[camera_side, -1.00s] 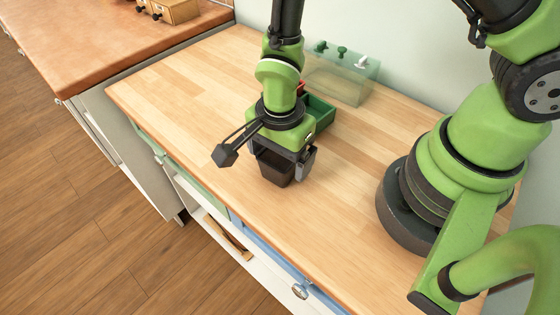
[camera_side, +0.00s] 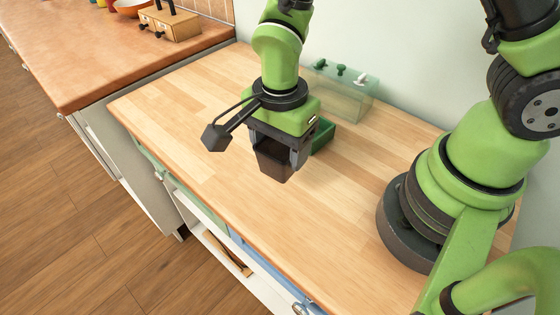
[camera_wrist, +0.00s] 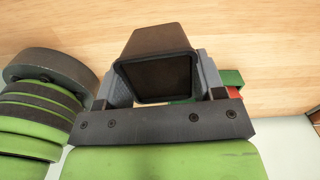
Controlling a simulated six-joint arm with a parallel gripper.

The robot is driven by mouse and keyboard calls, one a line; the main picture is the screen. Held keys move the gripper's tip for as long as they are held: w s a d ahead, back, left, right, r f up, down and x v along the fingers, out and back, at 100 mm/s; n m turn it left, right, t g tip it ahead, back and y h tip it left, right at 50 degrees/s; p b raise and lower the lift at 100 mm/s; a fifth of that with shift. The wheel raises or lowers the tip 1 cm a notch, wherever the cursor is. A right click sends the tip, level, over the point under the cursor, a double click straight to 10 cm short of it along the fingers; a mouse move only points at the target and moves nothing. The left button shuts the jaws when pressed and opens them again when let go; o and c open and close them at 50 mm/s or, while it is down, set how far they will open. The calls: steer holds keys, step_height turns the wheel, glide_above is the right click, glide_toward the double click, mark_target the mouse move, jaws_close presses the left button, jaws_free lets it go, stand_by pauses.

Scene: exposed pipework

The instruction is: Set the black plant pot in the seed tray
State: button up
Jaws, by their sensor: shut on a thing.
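The black plant pot (camera_side: 272,158) is held upright between the fingers of my gripper (camera_side: 282,150), which is shut on it. The pot appears raised off the wooden worktop. In the wrist view the pot (camera_wrist: 160,42) shows its open, empty-looking mouth between the two fingers (camera_wrist: 165,82). The green seed tray (camera_side: 322,136) stands on the worktop behind and to the right of my gripper, which partly hides it.
A translucent green box with small knobs on top (camera_side: 340,92) stands against the wall behind the tray. The wooden worktop (camera_side: 200,110) is clear to the left and front. A separate brown counter (camera_side: 110,60) at the left holds a small wooden box (camera_side: 170,24).

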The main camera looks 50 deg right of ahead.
mark_target(280, 147)
step_height(280, 147, up, 3)
steer(key=shift+f, duration=0.15)
steer(key=shift+w+d+r, duration=0.1)
steer(key=shift+r, duration=0.25)
steer(key=shift+w+d+r+n, duration=0.15)
steer(key=shift+d+r+n, duration=0.1)
steer(key=shift+n, duration=0.15)
steer(key=w+d+n, duration=0.4)
steer(key=d+n, duration=1)
steer(key=n, duration=0.1)
step_height(280, 147, down, 9)
steer(key=shift+f, duration=0.1)
steer(key=shift+f, duration=0.1)
